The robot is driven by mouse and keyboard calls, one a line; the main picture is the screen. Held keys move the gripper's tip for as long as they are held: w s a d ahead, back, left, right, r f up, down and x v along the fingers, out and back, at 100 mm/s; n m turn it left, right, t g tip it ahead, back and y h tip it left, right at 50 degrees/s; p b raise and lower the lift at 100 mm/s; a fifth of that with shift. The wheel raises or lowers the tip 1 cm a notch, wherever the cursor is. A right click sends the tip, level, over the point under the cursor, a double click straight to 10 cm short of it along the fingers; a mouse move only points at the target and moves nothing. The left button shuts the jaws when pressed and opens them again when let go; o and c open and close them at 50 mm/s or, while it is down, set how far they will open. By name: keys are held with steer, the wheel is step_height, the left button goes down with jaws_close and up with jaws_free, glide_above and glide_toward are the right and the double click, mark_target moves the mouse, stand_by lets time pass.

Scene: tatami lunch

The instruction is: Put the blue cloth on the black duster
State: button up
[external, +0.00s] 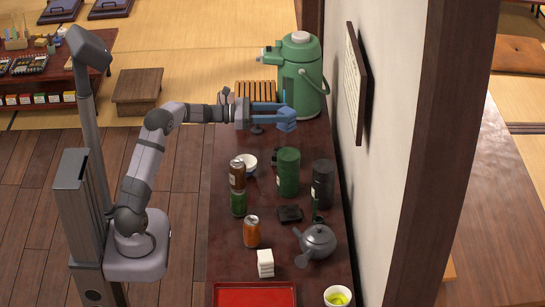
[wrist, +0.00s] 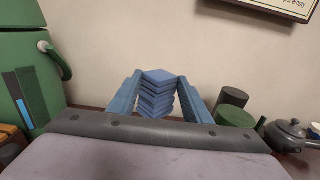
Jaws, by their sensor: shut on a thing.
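My gripper (external: 275,109) is raised over the far part of the dark table, in front of the green dispenser. It is shut on the blue cloth (external: 287,125), a folded, layered block. In the wrist view the blue cloth (wrist: 158,98) sits between the two blue fingers of my gripper (wrist: 160,82). The black duster (external: 290,213) appears to be the small dark flat block on the table, in front of the green canister and well below and nearer the camera than my gripper. I cannot make it out in the wrist view.
Around the dark block stand a green canister (external: 288,172), a black canister (external: 322,184) and a grey teapot (external: 318,242). A green dispenser (external: 301,77) stands behind; a wall runs along the right.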

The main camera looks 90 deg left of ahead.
steer(key=shift+f, duration=5)
steer(key=shift+b, duration=0.3)
steer(key=shift+f, duration=0.15)
steer(key=o, duration=1.1)
steer(key=shift+o, duration=0.2)
steer(key=shift+r, duration=0.25)
steer(key=s, duration=1.2)
steer(key=shift+f, duration=0.1)
